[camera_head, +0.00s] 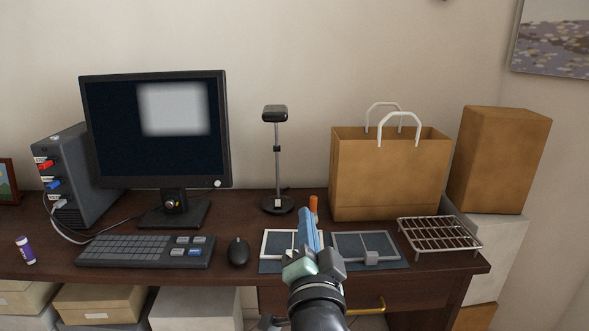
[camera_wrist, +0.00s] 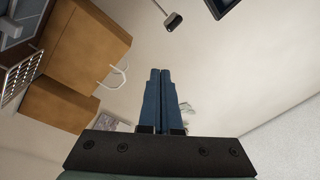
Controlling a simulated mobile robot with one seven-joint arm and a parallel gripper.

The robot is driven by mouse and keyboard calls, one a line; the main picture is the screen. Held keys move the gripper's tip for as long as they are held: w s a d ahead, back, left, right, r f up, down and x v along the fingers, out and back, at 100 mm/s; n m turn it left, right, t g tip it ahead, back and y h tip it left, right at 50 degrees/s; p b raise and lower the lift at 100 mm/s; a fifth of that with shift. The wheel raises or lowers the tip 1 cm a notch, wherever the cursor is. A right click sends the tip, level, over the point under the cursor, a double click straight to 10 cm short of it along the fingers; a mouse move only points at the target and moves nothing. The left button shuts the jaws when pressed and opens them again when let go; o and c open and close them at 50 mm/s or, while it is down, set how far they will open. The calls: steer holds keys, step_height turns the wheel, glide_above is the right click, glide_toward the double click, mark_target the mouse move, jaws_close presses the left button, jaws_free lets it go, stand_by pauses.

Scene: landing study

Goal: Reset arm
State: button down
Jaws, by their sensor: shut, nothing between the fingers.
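My gripper (camera_head: 306,216) is in front of the desk in the head view, its blue fingers pointing up and away over the blue mat (camera_head: 268,267). In the wrist view my gripper (camera_wrist: 160,72) shows its two blue fingers side by side, closed together with nothing between them. An orange item (camera_head: 313,204) shows just behind the fingertips; how far behind, I cannot tell. My arm hides part of the mat and its two framed panels.
The desk (camera_head: 130,260) carries a monitor (camera_head: 155,128), keyboard (camera_head: 145,251), mouse (camera_head: 238,252), black stand (camera_head: 277,160), paper bag (camera_head: 385,175) and wire rack (camera_head: 438,235). A cardboard box (camera_head: 498,160) stands at the right.

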steer(key=s+a+r+n+t, duration=0.1)
steer(key=s+r+n+t, duration=0.2)
steer(key=s+r, duration=0.55)
steer(key=s+r+n+t, duration=0.2)
steer(key=s+r+n, duration=0.3)
steer(key=r, duration=0.7)
steer(key=s+a+r+n+t, duration=0.1)
steer(key=s+r+n+t, duration=0.15)
steer(key=s+r, duration=0.65)
step_height(320, 180, up, 23)
steer(key=w+p, duration=0.2)
steer(key=p, duration=2)
steer(key=shift+w+f+m+h, duration=0.15)
steer(key=shift+f+m+h, duration=0.05)
steer(key=shift+m+h, duration=0.15)
steer(key=shift+a, duration=0.1)
